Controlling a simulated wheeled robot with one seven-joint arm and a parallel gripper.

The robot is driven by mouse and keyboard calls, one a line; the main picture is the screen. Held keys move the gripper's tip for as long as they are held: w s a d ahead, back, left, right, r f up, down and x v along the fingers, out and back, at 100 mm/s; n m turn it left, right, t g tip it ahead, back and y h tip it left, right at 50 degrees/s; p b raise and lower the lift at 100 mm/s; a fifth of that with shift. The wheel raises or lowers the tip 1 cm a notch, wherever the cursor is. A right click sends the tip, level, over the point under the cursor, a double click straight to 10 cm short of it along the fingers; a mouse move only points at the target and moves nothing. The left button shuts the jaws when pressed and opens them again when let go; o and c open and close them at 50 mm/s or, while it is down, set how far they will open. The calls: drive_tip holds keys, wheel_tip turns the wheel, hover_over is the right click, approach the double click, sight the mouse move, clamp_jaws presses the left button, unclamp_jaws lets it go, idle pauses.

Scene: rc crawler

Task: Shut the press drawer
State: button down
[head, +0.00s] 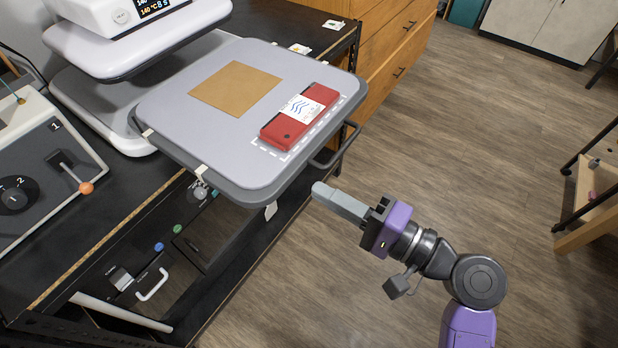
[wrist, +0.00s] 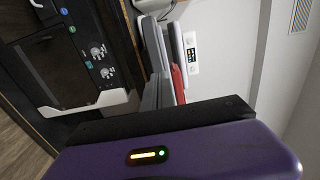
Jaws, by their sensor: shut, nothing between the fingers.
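The press drawer (head: 183,147) is a grey rounded platen pulled out from the white heat press (head: 140,45) in the head view. A black bar handle (head: 336,150) sticks out from its front right edge. A brown square sheet (head: 235,88) and a red folded item with a white band (head: 300,115) lie on it. My gripper (head: 318,190) is shut and empty.
A control box with an orange-knobbed lever (head: 86,187) stands at left. Wooden drawers (head: 395,50) stand behind the black bench (head: 75,240). A wooden-topped stand (head: 590,215) is at far right. The floor (head: 480,130) between is clear.

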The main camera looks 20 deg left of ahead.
sight(293, 177)
drive_tip(key=shift+p+x, duration=0.35)
drive_tip(key=shift+x, duration=1.65)
drive_tip(key=shift+a, duration=0.1)
